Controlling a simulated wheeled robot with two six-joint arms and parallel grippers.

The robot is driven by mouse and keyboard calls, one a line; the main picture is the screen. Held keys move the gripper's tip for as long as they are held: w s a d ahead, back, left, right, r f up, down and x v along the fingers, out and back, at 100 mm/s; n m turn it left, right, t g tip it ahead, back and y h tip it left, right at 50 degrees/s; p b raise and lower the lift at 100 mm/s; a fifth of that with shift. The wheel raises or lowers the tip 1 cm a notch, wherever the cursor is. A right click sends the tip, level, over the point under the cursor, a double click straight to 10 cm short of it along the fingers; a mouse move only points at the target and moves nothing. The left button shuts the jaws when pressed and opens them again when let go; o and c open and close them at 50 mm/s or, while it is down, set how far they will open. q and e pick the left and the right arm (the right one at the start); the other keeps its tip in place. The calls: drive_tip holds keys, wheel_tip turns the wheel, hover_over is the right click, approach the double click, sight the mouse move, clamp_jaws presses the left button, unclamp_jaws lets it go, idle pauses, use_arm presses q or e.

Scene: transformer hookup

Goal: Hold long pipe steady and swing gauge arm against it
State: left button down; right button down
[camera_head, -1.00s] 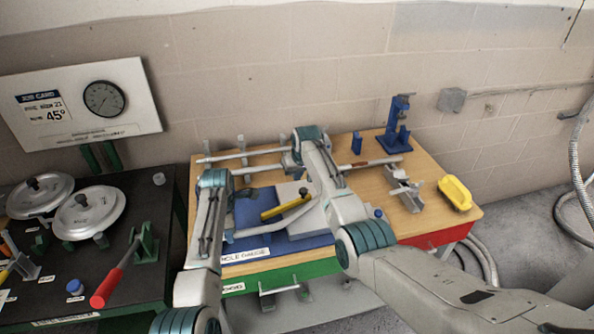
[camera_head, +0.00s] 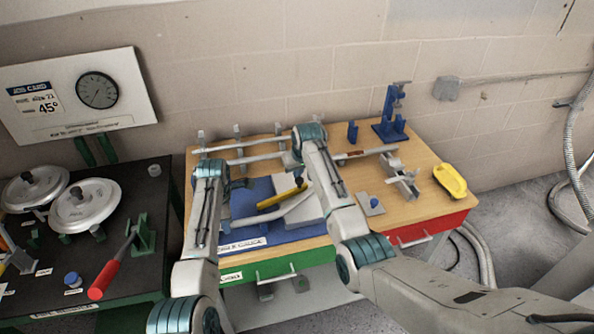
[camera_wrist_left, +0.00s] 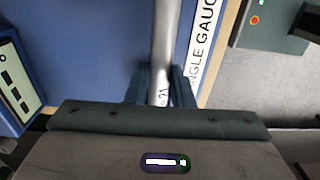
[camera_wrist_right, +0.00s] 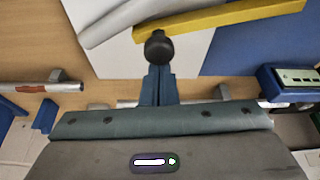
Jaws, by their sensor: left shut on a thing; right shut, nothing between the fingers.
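The long pipe (camera_head: 285,214) is light grey and bent. My left gripper (camera_wrist_left: 160,88) is shut on the pipe, whose straight length (camera_wrist_left: 166,40) runs away from the fingers. The yellow gauge arm (camera_head: 282,199) lies at a slant close behind the pipe, with a black knob (camera_wrist_right: 158,47) at one end. My right gripper (camera_wrist_right: 158,82) is shut and empty, its fingertips right at the knob; I cannot tell whether they touch. In the head view both sets of fingertips are hidden.
Straight pipes lie on a rack (camera_head: 238,148) at the back. A blue stand (camera_head: 391,118), a grey clamp fixture (camera_head: 402,178) and a yellow tray (camera_head: 450,181) are on the right. A black bench (camera_head: 120,250) with round lids and a red-handled lever stands left.

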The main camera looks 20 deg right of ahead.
drive_tip(key=shift+s+f, duration=0.1)
drive_tip(key=shift+s, duration=0.3)
drive_tip(key=shift+w, duration=0.1)
drive_tip(key=shift+w+a+r, duration=0.1)
drive_tip(key=shift+w+r, duration=0.1)
drive_tip(key=shift+w, duration=0.75)
drive_tip(key=shift+w+r, duration=0.2)
drive_tip(key=shift+w, duration=0.75)
drive_tip(key=shift+r, duration=0.25)
drive_tip(key=v, duration=0.9)
drive_tip(key=shift+r, duration=0.2)
drive_tip(key=shift+s, duration=0.1)
use_arm(q)
drive_tip(key=c, duration=1.2)
unclamp_jaws()
